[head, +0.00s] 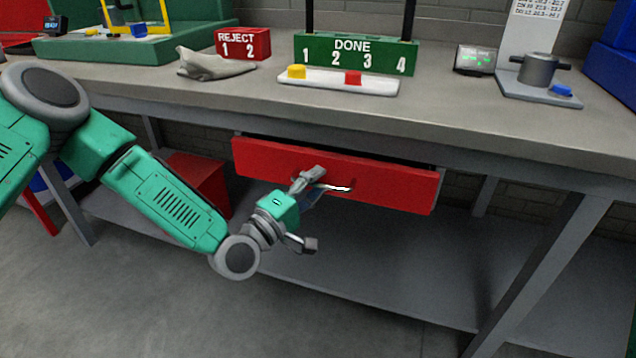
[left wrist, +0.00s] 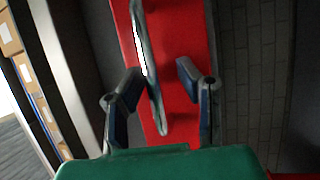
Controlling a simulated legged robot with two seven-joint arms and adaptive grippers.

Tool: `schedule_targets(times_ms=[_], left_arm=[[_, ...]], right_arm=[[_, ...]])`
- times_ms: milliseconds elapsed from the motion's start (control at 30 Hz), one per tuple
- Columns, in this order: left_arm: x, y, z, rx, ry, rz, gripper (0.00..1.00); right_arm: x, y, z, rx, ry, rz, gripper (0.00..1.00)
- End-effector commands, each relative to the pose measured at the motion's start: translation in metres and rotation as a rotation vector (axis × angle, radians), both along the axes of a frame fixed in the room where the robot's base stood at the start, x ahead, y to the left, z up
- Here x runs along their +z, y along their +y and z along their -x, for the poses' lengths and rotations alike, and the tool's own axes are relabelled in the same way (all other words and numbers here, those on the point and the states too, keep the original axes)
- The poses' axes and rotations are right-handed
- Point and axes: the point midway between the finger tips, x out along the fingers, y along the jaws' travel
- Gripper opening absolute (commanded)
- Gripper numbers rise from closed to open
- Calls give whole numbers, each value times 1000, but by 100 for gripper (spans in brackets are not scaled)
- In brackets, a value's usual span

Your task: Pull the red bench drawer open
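The red drawer (head: 390,188) hangs under the grey workbench. Its front stands a little forward of the bench frame, with a dark gap along its top edge. The silver bar handle (head: 338,188) is on the front; it also shows in the left wrist view (left wrist: 148,60), running lengthwise between the fingers. My left gripper (head: 312,186) is at the handle with its fingers apart, one on each side of the bar. In the left wrist view (left wrist: 158,92) the left finger is closer to the bar, and clear space shows by the right finger. My right gripper is out of view.
The workbench top (head: 450,105) carries a white tray (head: 340,87) with blocks, a green DONE rack (head: 355,52), a red REJECT box (head: 243,43) and a grey pot (head: 538,69). A lower shelf (head: 370,275) lies below the drawer. A red box (head: 197,180) stands behind my left arm.

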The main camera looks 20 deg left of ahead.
Motion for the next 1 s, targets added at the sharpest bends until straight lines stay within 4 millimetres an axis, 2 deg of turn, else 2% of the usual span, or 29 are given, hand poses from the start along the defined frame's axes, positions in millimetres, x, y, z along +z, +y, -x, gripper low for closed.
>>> schedule_targets(times_ms=[200,333,700,833,1000], left_arm=[[1,-3,2,-4,0,-2,31],[-2,4,12,-3,0,0,31],[-17,39,78,1,4,3,31],[-21,47,95,1,4,3,31],[-23,52,105,1,3,1,31]], right_arm=[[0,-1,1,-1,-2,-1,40],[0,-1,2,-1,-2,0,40],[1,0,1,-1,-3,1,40],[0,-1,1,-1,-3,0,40],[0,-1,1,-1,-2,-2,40]])
